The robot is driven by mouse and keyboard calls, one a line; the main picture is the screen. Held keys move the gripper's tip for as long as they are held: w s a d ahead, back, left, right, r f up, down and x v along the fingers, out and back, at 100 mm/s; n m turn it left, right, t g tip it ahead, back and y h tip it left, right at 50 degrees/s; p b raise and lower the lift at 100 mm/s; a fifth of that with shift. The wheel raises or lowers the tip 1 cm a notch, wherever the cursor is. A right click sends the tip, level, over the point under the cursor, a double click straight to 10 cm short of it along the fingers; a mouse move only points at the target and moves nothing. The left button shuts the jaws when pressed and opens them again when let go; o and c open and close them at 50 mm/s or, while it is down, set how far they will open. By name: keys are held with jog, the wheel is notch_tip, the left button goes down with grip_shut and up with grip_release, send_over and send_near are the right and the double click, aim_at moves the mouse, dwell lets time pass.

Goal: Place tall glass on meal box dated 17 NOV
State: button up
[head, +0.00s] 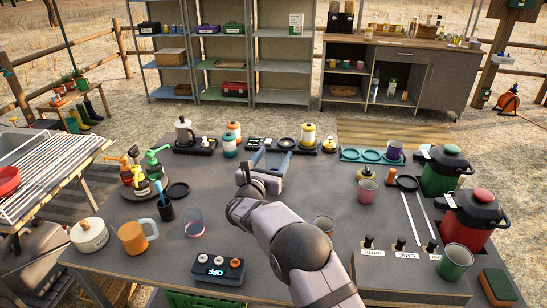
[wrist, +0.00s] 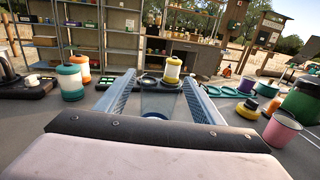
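My gripper (head: 272,161) reaches over the middle of the table, its blue-grey fingers spread apart. In the wrist view, a clear bluish tall glass (wrist: 160,101) stands between the fingers (wrist: 160,88), with a small gap seeming to show on each side. Its lower part is hidden by my gripper. In the head view the glass is hard to tell from the fingers. I cannot make out a meal box or a 17 NOV date in either view.
Canisters (head: 230,145) and a moka pot (head: 185,131) line the back edge. An orange mug (head: 132,238) and pump bottles (head: 152,164) are at left. A pink cup (head: 366,191) and red-topped jug (head: 471,222) are at right. A black switch box (head: 219,268) lies in front.

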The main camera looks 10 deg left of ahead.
jog(key=shift+r, duration=0.1)
jog(key=shift+r, duration=0.1)
jog(key=shift+s+a, duration=0.2)
jog(key=shift+s, duration=0.35)
jog(key=s+a+b, duration=0.1)
jog(key=s+a, duration=0.1)
jog(key=s, duration=0.8)
jog(key=shift+s+b, duration=0.35)
jog(key=shift+b, duration=0.05)
